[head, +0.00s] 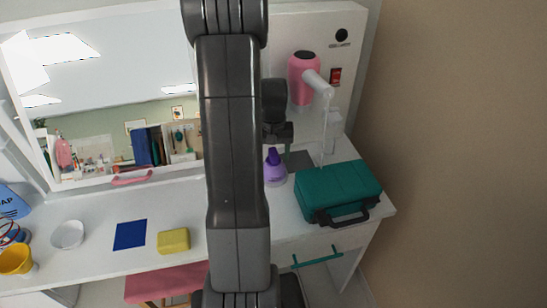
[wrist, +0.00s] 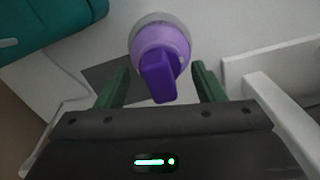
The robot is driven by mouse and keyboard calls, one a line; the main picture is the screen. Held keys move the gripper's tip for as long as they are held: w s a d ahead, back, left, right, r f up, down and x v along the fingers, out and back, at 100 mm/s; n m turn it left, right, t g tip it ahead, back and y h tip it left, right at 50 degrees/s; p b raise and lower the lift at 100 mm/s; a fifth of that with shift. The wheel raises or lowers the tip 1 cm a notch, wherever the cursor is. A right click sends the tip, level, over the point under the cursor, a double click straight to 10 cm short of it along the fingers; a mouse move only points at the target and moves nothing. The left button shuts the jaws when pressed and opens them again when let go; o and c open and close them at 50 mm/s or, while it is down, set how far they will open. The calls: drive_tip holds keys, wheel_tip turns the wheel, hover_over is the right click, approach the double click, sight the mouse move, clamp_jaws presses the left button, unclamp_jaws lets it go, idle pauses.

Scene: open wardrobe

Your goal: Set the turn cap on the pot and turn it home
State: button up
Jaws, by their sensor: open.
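The pot (head: 276,176) is light purple and round and stands on the white table beside the teal case. Its darker purple turn cap (head: 271,155) is on top of it, with an upright grip. In the wrist view the cap (wrist: 159,77) is between my fingers and in front of the pot (wrist: 160,38). My gripper (wrist: 162,80) is open, with a green finger on each side of the cap and a gap to both. I cannot tell how far the cap is turned. In the head view my arm hides part of the table.
A teal case (head: 339,190) stands right of the pot, close to my gripper. A pink hairdryer (head: 304,76) hangs on the back panel above. A yellow block (head: 174,241), a blue square (head: 130,234) and a white bowl (head: 68,234) lie to the left.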

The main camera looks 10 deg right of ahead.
drive_tip(key=n, duration=0.6)
drive_tip(key=shift+n, duration=0.4)
drive_tip(key=n, duration=0.5)
drive_tip(key=shift+n, duration=0.4)
drive_tip(key=shift+c, duration=0.4)
drive_tip(key=c, duration=1)
drive_tip(key=shift+m, duration=1.2)
clamp_jaws()
drive_tip(key=m, duration=0.9)
drive_tip(key=shift+m, duration=0.4)
drive_tip(key=m, duration=0.5)
